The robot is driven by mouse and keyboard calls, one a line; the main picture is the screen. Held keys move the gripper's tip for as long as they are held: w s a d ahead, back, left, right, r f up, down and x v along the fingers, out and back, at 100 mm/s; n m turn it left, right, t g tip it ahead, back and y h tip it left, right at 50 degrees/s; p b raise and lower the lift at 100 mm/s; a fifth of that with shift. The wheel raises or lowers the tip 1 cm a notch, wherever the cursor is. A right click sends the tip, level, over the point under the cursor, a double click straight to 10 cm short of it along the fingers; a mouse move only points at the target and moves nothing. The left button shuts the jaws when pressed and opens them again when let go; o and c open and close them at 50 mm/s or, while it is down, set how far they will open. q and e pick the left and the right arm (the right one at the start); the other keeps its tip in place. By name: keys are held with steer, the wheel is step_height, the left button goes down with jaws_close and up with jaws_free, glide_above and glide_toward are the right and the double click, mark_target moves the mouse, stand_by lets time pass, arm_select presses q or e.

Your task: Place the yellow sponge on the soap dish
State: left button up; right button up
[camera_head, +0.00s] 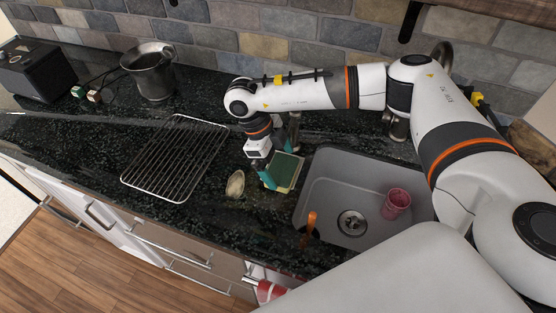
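The sponge (287,172), with a dark green top and a thin yellowish edge, is on the dark counter just left of the sink. My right gripper (279,166) reaches down at the sponge, its teal fingers apart. One finger is at the sponge's near left side and the other is towards its far side. I cannot tell whether they press on it. A small beige oval dish (236,183), which looks like the soap dish, lies left of the sponge and looks empty. My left gripper is out of view.
A grey sink (322,196) with a pink cup (396,203) is right of the sponge. An orange-handled object (310,222) is at its left side. A wire rack (176,160) lies left of the dish. A metal pot (150,72) and a dark box (36,68) stand farther back.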

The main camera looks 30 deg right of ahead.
steer(key=shift+r, duration=0.25)
steer(key=shift+r+p, duration=0.55)
steer(key=shift+p, duration=0.25)
steer(key=b+v, duration=0.4)
steer(key=v, duration=0.7)
steer(key=shift+w+r, duration=0.15)
steer(key=shift+r, duration=0.15)
